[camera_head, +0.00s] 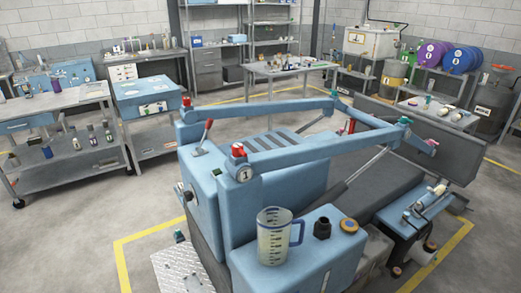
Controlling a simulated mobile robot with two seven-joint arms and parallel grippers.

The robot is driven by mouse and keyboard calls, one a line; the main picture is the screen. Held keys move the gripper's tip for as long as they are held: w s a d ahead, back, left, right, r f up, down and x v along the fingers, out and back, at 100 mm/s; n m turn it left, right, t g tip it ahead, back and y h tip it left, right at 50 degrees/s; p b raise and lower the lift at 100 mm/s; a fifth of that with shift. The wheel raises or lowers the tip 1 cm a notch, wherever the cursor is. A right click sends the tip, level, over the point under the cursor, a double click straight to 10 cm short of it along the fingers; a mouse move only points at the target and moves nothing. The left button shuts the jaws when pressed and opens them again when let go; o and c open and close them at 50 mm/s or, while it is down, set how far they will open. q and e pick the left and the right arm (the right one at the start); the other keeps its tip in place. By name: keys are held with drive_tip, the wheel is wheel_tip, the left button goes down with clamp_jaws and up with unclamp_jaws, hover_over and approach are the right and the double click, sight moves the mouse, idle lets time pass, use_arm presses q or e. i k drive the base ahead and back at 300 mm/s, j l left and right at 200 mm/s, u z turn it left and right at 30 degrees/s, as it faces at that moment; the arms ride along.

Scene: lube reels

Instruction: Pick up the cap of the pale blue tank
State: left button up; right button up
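A pale blue tank (300,262) stands at the bottom middle, at the front of a large pale blue machine. I cannot tell which of the two is the cap. A clear measuring jug (275,236) with a handle stands on the tank top, left of them. Neither of my grippers is in view.
The machine's blue lift arms (290,155) stretch behind the tank. A red-knobbed lever (205,132) rises at left. A tread plate (182,270) lies front left. A cart with bottles (70,155) stands far left. The grey floor between is open.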

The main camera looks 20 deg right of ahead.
sight(348, 226)
drive_tip(key=l+z, duration=0.2)
drive_tip(key=z, duration=1.1)
drive_tip(key=i+j, duration=0.05)
drive_tip(key=j, duration=0.05)
